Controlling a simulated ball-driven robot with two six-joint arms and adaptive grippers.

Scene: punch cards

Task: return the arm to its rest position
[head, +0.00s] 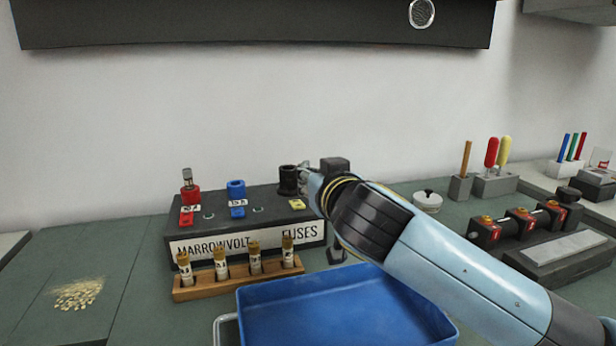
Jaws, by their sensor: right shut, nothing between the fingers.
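My right arm (460,268) is light blue with dark joints and reaches in from the lower right toward the middle. Its gripper (306,178) is at the far end, beside the black fuse socket (288,181) on the fuse block. The gripper is shut and empty, and its fingers are largely hidden behind the wrist. I cannot tell whether it touches the socket. My left gripper is not in view.
The fuse block (214,246) also bears a red holder (190,196) and a blue one (236,190). A wooden rack (187,293) of fuses and a blue tray (345,318) lie in front. Clamps and tool holders stand right. The left bench is mostly clear.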

